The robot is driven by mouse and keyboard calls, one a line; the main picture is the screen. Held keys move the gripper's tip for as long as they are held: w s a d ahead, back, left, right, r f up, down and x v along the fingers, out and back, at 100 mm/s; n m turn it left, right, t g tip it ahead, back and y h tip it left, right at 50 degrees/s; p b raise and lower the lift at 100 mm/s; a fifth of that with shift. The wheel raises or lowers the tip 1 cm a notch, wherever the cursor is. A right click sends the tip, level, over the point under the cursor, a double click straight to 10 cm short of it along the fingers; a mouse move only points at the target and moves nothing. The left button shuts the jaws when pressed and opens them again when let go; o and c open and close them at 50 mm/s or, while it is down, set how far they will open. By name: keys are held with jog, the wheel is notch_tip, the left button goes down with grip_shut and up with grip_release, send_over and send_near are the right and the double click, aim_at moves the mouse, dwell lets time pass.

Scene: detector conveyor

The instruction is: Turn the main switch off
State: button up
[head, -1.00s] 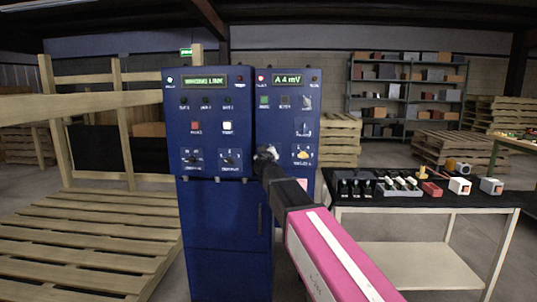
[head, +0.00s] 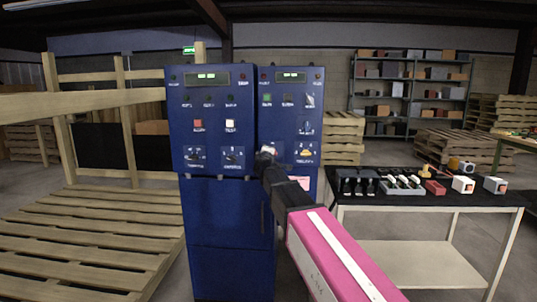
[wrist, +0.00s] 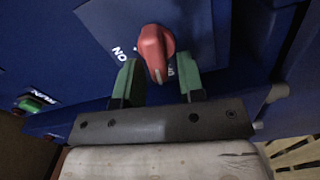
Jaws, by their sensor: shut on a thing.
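The main switch (wrist: 152,44) is a red rotary knob on a blue panel in the wrist view. Its white-marked end points down in the picture, away from the ON label and toward a label mostly hidden by the knob and finger. My gripper (wrist: 158,82) has one green finger on each side of the knob and is shut on it. In the head view my gripper (head: 267,154) is at the blue cabinet front (head: 225,225), and my arm hides the knob there. The left display (head: 207,76) and right display (head: 291,76) show only short dash-like marks.
A green RUN button (wrist: 37,103) is at the left in the wrist view. A table (head: 440,208) with small parts stands to the right of the cabinet. Wooden pallets (head: 80,250) lie at the left. A shelf rack (head: 410,90) stands behind.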

jog(key=shift+f+n, duration=0.2)
jog(key=shift+n, duration=0.8)
jog(key=o, duration=0.6)
jog(key=shift+c, duration=0.2)
jog(key=shift+s, duration=0.15)
jog(key=s, duration=1)
jog(key=shift+s+a, duration=0.2)
jog(key=shift+s, duration=0.15)
